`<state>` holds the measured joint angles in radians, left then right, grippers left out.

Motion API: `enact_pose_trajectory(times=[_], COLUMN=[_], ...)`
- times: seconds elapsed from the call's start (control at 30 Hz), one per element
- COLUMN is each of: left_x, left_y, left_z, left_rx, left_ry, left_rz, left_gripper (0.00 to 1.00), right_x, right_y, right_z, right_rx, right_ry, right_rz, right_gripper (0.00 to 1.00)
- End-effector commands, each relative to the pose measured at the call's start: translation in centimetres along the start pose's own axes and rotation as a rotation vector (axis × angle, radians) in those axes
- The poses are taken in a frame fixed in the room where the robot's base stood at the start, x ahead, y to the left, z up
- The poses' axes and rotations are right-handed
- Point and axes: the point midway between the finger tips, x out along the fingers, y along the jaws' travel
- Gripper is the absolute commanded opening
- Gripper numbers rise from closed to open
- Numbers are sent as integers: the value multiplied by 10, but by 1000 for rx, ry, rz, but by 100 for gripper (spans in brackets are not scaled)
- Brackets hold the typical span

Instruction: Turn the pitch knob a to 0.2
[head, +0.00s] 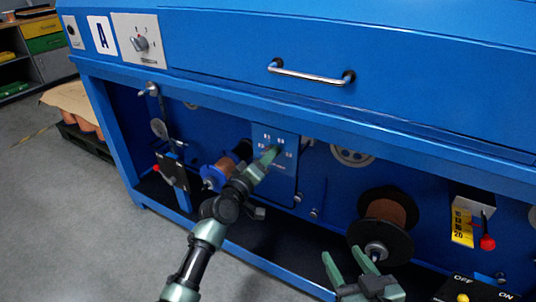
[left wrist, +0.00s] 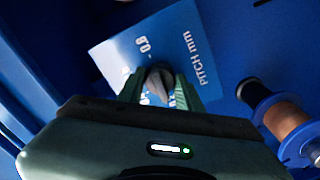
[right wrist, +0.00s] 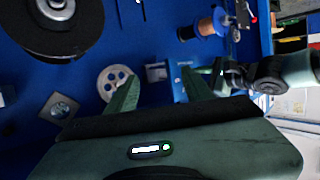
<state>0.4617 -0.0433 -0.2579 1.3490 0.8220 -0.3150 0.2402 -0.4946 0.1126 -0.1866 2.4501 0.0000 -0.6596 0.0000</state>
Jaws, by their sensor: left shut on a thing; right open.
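The pitch knob a (left wrist: 159,82) is a small dark grey knob on a light blue dial plate (left wrist: 117,55) marked "PITCH mm" and "0.8" in the left wrist view. My left gripper (left wrist: 160,88) is shut on the knob, its two green fingers on either side. The fingers hide part of the dial, so the knob's setting cannot be read. In the head view the left gripper (head: 272,156) reaches the blue panel (head: 285,185) below the machine's long beam. My right gripper (head: 354,268) is open and empty in front of the machine; its fingers also show in the right wrist view (right wrist: 157,92).
A black spool with copper wire (head: 385,222) is behind the right gripper. A smaller blue-flanged spool (head: 215,175) is left of the panel. A yellow scale with a red knob (head: 463,226) and an ON/OFF box (head: 480,290) are at the right. A drawer handle (head: 310,74) is above.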

Motion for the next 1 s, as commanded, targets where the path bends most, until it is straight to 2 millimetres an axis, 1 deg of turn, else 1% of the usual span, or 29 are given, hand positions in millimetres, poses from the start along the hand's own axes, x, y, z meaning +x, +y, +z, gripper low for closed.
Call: enact_pose_trajectory(times=[0.1,0.3,0.77,0.8,0.83,0.87,1.0], left_x=[0,0,0,0,0,0,0], left_y=[0,0,0,0,0,0,0], left_z=[-1,-1,-1,-1,0,0,0], left_rx=[-49,-94,-107,-107,-107,-107,-105], left_ry=[2,2,2,2,1,1,1], left_rz=[-1,-1,-1,0,0,0,0], left_gripper=[0,0,0,41,49,57,57], right_x=[-2,-5,-5,-5,-5,-5,-5], right_y=[2,3,3,3,3,3,3], right_z=[10,22,24,24,24,24,24], right_rx=[0,0,0,0,0,0,0], right_ry=[-56,-109,-122,-122,-122,-121,-121], right_rz=[3,6,7,7,7,7,7], right_gripper=[51,51,51,51,51,51,51])
